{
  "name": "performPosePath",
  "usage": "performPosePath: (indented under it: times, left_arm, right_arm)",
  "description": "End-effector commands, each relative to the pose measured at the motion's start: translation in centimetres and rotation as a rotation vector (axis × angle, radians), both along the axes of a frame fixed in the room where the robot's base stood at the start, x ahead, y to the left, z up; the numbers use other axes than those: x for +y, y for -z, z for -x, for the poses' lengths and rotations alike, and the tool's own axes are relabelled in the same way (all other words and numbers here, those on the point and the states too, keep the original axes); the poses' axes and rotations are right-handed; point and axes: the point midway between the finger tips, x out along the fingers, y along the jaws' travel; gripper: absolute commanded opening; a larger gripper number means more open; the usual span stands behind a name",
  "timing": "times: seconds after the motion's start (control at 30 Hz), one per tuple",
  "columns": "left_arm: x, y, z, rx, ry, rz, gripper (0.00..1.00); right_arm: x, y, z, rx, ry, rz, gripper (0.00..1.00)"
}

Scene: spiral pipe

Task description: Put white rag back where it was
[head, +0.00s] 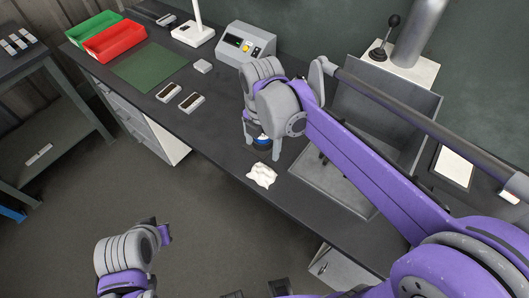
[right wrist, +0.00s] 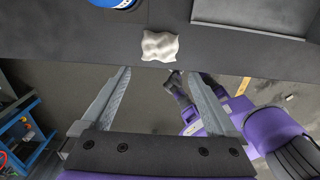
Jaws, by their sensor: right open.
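The white rag (head: 261,175) lies crumpled on the dark bench top, close to its front edge. It also shows at the top middle of the right wrist view (right wrist: 160,46). My right gripper (head: 262,147) points down just behind the rag, with its fingers apart. In the right wrist view the space between the fingers (right wrist: 160,78) is empty and the rag is beyond the tips, not held. My left arm shows at the lower left of the head view, but I cannot make out its jaws.
A blue round object (head: 262,141) stands beside the right fingers, partly hidden. A grey control box (head: 245,42), small dark-topped blocks (head: 191,103), a green mat (head: 148,66), and red (head: 115,41) and green bins (head: 93,27) are further left.

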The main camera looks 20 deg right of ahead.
Motion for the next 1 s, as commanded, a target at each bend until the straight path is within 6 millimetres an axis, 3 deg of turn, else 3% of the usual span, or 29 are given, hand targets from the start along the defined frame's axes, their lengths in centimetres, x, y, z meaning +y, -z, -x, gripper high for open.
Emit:
performPosePath:
  times: [0.17, 0.37, 0.6, 0.7, 0.83, 1.0]
  left_arm:
    - [0.0, 0.0, 0.0, 0.0, 0.0, 0.0, 0.0]
    - [0.0, 0.0, 0.0, 0.0, 0.0, 0.0, 0.0]
    - [0.0, 0.0, 0.0, 0.0, 0.0, 0.0, 0.0]
    - [0.0, 0.0, 0.0, 0.0, 0.0, 0.0, 0.0]
    - [0.0, 0.0, 0.0, 0.0, 0.0, 0.0, 0.0]
    - [0.0, 0.0, 0.0, 0.0, 0.0, 0.0, 0.0]
  right_arm:
    - [-0.8, -0.2, 1.3, -0.039, 0.186, -0.009, 0.94]
    - [-3.0, 1.0, 5.2, -0.157, 0.789, -0.086, 0.94]
    - [-5.3, 3.7, 10.0, -0.261, 1.576, -0.292, 0.94]
    - [-5.9, 4.9, 11.4, -0.275, 1.837, -0.391, 0.94]
    - [-6.4, 6.0, 12.7, -0.273, 2.063, -0.49, 0.94]
    - [-6.6, 6.5, 13.1, -0.266, 2.175, -0.544, 0.94]
